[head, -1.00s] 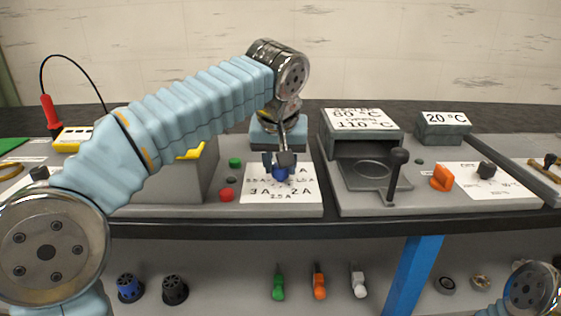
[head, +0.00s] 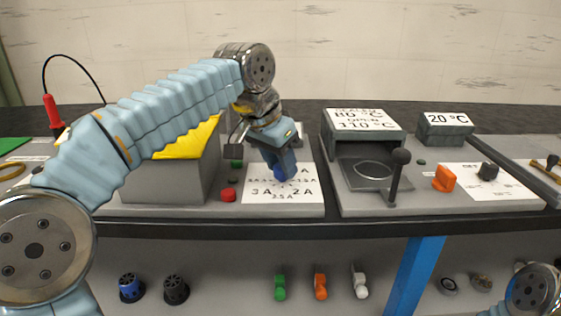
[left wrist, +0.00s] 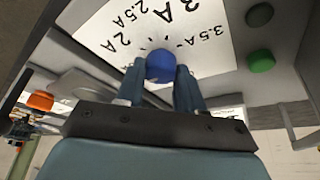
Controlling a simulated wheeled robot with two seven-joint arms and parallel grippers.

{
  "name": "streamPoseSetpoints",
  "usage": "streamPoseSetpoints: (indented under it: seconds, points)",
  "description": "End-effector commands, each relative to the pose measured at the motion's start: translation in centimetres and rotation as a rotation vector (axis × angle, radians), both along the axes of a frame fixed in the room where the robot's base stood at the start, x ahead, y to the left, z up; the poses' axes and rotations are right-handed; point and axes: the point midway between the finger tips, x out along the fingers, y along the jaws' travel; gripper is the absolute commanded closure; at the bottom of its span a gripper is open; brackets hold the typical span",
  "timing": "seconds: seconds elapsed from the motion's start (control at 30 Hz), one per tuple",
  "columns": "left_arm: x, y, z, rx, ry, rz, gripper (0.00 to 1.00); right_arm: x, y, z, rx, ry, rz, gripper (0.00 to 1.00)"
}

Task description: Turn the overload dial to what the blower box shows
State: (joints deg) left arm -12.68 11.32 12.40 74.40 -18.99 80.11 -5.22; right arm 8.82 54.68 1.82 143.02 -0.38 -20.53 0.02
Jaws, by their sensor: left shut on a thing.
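My left gripper (head: 280,170) reaches down over the card and is shut on the blue knob. In the left wrist view the blue knob (left wrist: 160,66) sits between the two fingertips (left wrist: 160,80), with 2A, 2.5A, 3A and 3.5A around it. The knob's pointer is hidden or too small to read. I cannot make out a blower box reading. My right gripper is out of view.
A red button (head: 228,195) and a green button (head: 237,163) sit left of the card. A grey box with a yellow top (head: 187,140) stands further left. On the right are an oven-like box (head: 365,121), a black-knobbed lever (head: 400,157) and an orange switch (head: 444,178).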

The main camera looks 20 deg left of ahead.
Motion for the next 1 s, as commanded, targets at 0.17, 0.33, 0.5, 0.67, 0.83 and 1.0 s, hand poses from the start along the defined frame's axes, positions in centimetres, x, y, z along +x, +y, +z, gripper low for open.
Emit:
streamPoseSetpoints:
  seconds: [0.17, 0.33, 0.5, 0.67, 0.83, 1.0]
  points:
    - [0.02, 0.06, 0.05, 0.0, -0.001, -0.027, 0.94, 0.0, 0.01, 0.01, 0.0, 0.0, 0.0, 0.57]
    - [0.03, 0.05, 0.05, 0.0, -0.001, -0.033, 0.94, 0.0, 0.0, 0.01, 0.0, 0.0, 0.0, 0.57]
    - [0.03, 0.05, 0.05, 0.0, -0.001, -0.032, 0.94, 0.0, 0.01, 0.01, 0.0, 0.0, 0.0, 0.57]
    - [0.02, 0.06, 0.05, 0.0, -0.001, -0.032, 0.48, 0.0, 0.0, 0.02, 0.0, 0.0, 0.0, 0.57]
    - [0.02, 0.04, 0.03, 0.0, 0.0, -0.031, 0.37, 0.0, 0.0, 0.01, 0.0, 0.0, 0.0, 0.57]
    - [0.0, 0.03, 0.07, 0.0, 0.0, -0.031, 0.37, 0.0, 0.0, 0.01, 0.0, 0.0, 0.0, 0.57]
